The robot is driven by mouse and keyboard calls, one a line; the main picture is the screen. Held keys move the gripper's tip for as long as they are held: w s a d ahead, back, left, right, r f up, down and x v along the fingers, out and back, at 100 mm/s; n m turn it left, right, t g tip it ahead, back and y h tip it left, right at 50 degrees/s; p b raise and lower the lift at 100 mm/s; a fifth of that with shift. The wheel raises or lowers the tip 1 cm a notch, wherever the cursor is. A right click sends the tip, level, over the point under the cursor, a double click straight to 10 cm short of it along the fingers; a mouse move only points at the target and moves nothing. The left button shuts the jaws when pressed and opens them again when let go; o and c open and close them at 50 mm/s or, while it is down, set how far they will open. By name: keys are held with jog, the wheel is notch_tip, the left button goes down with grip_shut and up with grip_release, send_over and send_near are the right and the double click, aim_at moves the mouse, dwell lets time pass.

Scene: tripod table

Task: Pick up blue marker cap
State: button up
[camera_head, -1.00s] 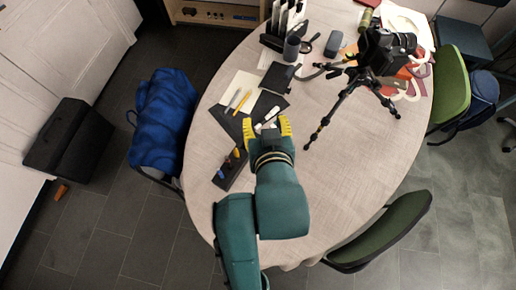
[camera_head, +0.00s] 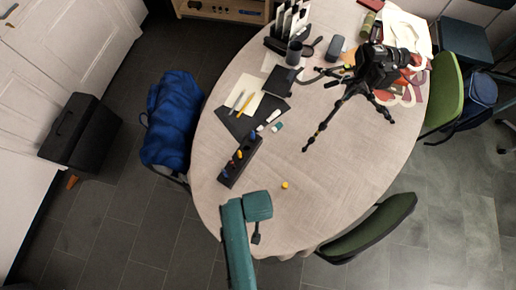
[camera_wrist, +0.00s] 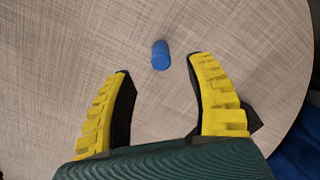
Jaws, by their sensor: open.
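The blue marker cap (camera_wrist: 161,55) is a small blue cylinder on the pale table (camera_wrist: 240,40) in the wrist view. My gripper (camera_wrist: 158,66) is open, with its yellow-and-black fingers spread. In the picture the cap lies between the two fingertips, near their level, with gaps on both sides. I see no contact; the height of the fingertips over the table is hard to tell. In the head view my arm end is over the table's near left part, and the fingers and this cap are hidden.
A dark rack (camera_head: 240,162) with small coloured items stands on the table's left side. A small yellow piece (camera_head: 285,185) and a teal piece (camera_head: 277,127) lie apart. A camera tripod (camera_head: 345,100) stands farther right. The table's curved edge is close by.

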jog(key=f, duration=0.3)
jog(key=f+b, duration=0.1)
jog(key=f, duration=0.1)
jog(key=shift+w, duration=0.3)
jog(key=shift+c, duration=0.5)
jog(key=c, duration=0.7)
